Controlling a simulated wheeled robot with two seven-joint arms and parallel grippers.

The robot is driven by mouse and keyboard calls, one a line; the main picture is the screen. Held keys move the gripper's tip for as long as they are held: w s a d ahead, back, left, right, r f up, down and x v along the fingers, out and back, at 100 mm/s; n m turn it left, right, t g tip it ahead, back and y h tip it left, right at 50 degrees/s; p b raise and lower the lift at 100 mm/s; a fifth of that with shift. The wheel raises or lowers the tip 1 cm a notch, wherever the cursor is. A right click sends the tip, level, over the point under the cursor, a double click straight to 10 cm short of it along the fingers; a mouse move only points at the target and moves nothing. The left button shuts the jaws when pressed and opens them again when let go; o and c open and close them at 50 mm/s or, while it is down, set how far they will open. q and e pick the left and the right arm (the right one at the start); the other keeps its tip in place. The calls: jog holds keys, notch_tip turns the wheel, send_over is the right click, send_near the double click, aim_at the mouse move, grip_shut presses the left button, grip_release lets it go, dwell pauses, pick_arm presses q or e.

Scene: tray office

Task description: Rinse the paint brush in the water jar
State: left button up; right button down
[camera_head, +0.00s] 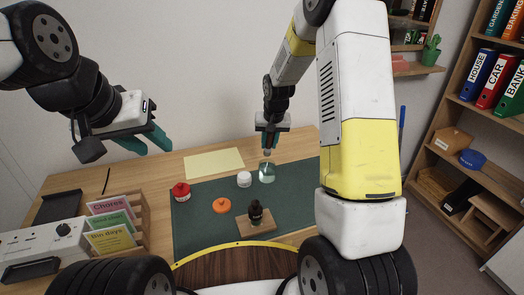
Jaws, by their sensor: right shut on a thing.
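The water jar (267,173) is a small clear glass with pale teal water, standing on the dark green mat (205,208) near its back edge. My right gripper (268,143) points straight down directly above the jar, its teal fingers shut on the paint brush (267,154). Only a short bit of the brush shows between the fingers and the jar; whether its tip is in the water is too small to tell. My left gripper (149,142) is raised at the left over the table, open and empty, its teal fingers apart.
On the mat are a red-lidded pot (181,192), a white pot (244,179), an orange disc (222,206) and a dark bottle (255,213) on a wooden block. Yellow paper (214,163) lies behind. A card rack (139,222) stands left. Shelves (463,140) stand right.

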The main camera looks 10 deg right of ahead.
dwell(0.3)
jog(key=shift+r, duration=2)
jog(key=shift+f, duration=0.1)
